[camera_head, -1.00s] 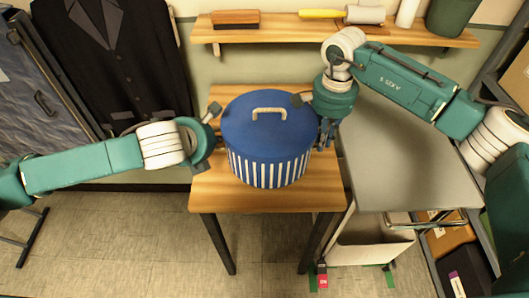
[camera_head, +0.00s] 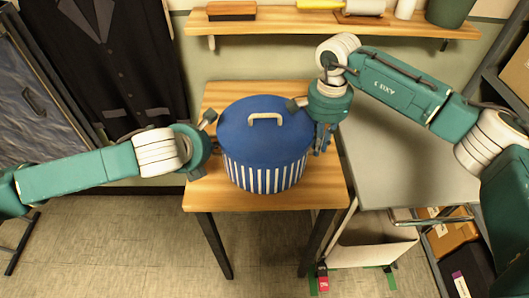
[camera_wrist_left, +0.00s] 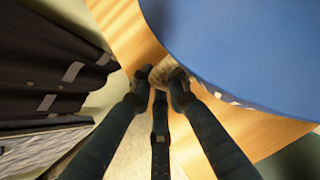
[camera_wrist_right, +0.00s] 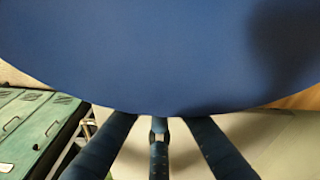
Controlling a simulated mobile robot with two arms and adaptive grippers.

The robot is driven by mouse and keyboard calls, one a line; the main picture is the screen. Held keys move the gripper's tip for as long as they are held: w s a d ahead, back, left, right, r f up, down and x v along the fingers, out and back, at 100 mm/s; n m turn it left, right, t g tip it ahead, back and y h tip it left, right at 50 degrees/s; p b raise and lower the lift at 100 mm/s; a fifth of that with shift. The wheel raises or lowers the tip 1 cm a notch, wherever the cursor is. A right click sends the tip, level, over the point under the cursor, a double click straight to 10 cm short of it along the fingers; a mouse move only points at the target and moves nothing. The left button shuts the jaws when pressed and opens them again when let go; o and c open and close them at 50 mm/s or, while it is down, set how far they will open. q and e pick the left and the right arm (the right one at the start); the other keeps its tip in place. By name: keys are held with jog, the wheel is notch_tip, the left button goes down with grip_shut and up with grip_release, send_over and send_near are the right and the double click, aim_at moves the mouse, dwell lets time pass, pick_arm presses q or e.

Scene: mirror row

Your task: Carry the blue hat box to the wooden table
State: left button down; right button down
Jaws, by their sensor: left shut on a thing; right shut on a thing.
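The blue hat box (camera_head: 265,135) has a blue lid with a pale top handle and blue-and-white striped sides. It is upright over the wooden table (camera_head: 320,194); I cannot tell whether its base touches the top. My left gripper (camera_head: 213,140) is at the box's left side, and in the left wrist view (camera_wrist_left: 160,76) its fingers are closed on a pale rope-like side handle. My right gripper (camera_head: 318,140) is shut at the box's right side. In the right wrist view its fingertips (camera_wrist_right: 160,128) are at the lid's edge, and what they grip is hidden.
A grey table (camera_head: 405,150) adjoins the wooden table on the right. A wooden shelf (camera_head: 300,25) with a brush and other items runs along the wall behind. A dark jacket (camera_head: 120,60) hangs at the left. The floor in front is mostly clear.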

pick_arm(q)
jog(key=c, duration=2.1)
grip_release()
jog(key=shift+w+a+f, duration=0.1)
jog(key=shift+f, duration=0.1)
pick_arm(e)
jog(key=c, duration=2.2)
grip_release()
jog(key=shift+d+f, duration=0.2)
jog(key=shift+f, duration=0.15)
pick_arm(q)
jog(key=o, duration=0.4)
pick_arm(e)
jog(key=o, duration=0.4)
jog(key=shift+r, duration=0.1)
jog(key=shift+a, duration=0.1)
jog(key=shift+r, duration=0.15)
notch_tip(320, 180, up, 12)
jog(key=shift+a+f, duration=0.1)
pick_arm(q)
jog(key=v, duration=1.2)
jog(key=shift+c, duration=0.8)
